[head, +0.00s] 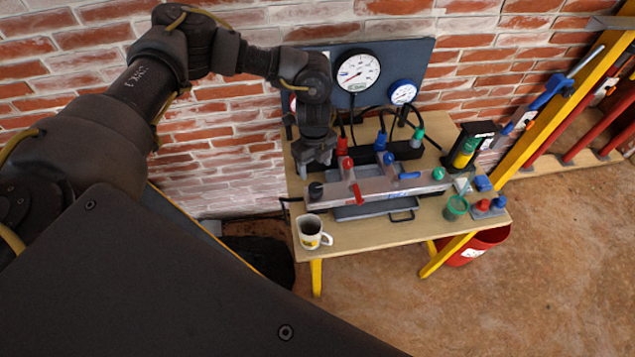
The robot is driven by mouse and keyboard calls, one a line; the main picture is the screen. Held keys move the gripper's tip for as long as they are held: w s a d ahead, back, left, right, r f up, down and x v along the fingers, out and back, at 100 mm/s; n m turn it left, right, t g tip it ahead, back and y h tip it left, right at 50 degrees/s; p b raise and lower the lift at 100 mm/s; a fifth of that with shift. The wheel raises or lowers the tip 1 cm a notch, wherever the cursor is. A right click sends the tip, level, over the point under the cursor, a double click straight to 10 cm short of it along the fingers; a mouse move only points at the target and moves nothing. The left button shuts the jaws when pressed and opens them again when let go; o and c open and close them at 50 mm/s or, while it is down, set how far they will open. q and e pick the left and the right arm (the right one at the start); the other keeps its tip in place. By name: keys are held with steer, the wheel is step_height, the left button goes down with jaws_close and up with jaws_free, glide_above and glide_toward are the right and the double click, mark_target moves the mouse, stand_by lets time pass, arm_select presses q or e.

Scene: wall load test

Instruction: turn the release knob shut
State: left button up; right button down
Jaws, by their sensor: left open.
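A grey metal manifold block (378,187) lies along the wooden workbench (375,236). A small black knob (316,190) stands at its left end; I cannot tell for sure that it is the release knob. Red (346,163), blue (388,158) and green (438,174) knobs or fittings also sit along the block. My left gripper (318,167) points down above the left end of the block, just behind the black knob. It is open, and I see nothing between its fingers. Contact with the block cannot be judged. My right gripper is out of view.
A panel with a large white gauge (358,72) and a blue-rimmed gauge (403,92) stands against the brick wall. A white mug (312,231) is at the bench's front left. Green cup (455,208) and small red and blue parts are at the right. Red bucket (475,246) stands below.

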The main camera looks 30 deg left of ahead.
mark_target(316, 188)
arm_select(q)
step_height(316, 188, down, 10)
steer(key=p, duration=0.3)
steer(key=shift+w, duration=0.15)
steer(key=shift+f, duration=0.4)
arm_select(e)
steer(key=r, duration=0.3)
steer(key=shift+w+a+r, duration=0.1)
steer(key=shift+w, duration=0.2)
arm_select(q)
steer(key=c, duration=1)
